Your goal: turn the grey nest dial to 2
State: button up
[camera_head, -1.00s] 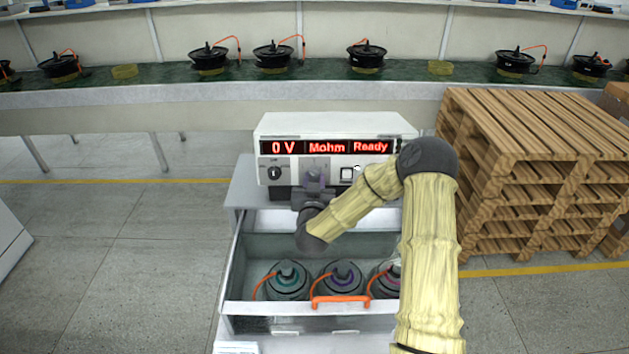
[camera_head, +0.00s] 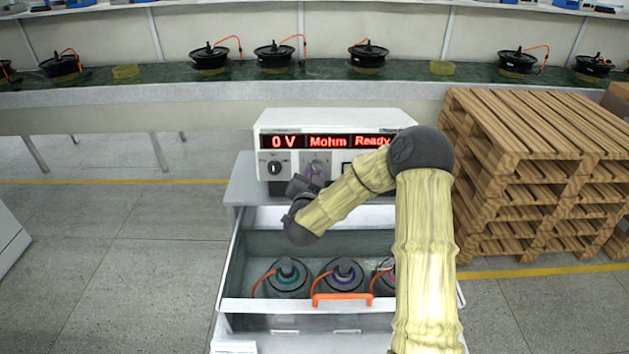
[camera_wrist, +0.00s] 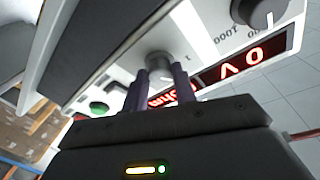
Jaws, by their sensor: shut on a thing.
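The white tester (camera_head: 335,120) carries a red display reading "0 V", "Mohm" and "Ready". On its front panel, the grey dial (camera_wrist: 158,60) shows in the wrist view between my two fingers. My gripper (camera_wrist: 160,82) is shut on this dial, and its fingers reach to the panel. In the head view my gripper (camera_head: 313,176) is at the panel, right of a black dial (camera_head: 274,168). The black dial also shows in the wrist view (camera_wrist: 252,10). The grey dial's pointer and its number marks are hidden or too small to read.
An open drawer (camera_head: 240,304) with an orange handle holds several hub motors (camera_head: 287,277) below my wrist. Wooden pallets (camera_head: 535,125) stand at the right. A green button (camera_wrist: 99,108) shows on the panel in the wrist view. A bench with motors runs behind.

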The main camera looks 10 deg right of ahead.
jog(key=m+b, duration=0.2)
jog(key=m, duration=0.2)
jog(key=shift+a+g+h, duration=0.15)
jog(key=shift+g+h, duration=0.15)
jog(key=shift+g, duration=0.1)
jog(key=shift+w+r+m+g+b, duration=0.1)
jog(key=shift+m+g+b, duration=0.3)
jog(key=shift+m, duration=0.55)
jog(key=shift+r+m+g+b, duration=0.15)
jog(key=shift+m+b, duration=0.3)
jog(key=shift+m, duration=0.5)
jog(key=shift+f, duration=0.1)
jog(key=o, duration=1)
jog(key=shift+c, duration=0.2)
jog(key=b+v, duration=0.3)
jog(key=v, duration=1.4)
jog(key=shift+a, duration=0.25)
